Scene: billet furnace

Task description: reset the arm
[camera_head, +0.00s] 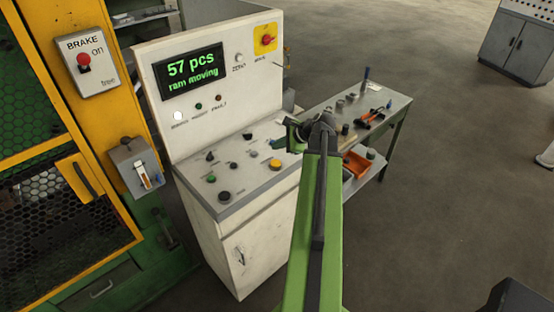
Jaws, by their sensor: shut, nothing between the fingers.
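My green arm reaches up from the bottom centre of the head view, between the control console (238,262) and the workbench. My gripper (287,122) is at the arm's far end, small and dark, pointing left near the right edge of the console's button panel. It is shut with nothing held. The arm's wrist partly hides the gripper and the near end of the bench. I cannot tell whether the gripper touches the console.
The console display (190,70) reads "57 pcs" and "ram moving". A yellow machine frame with a brake box (87,62) stands left. A workbench (345,108) with tools and an orange bin (357,165) stands behind the arm. The floor (450,180) right is mostly clear; a grey cabinet (518,45) stands far right.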

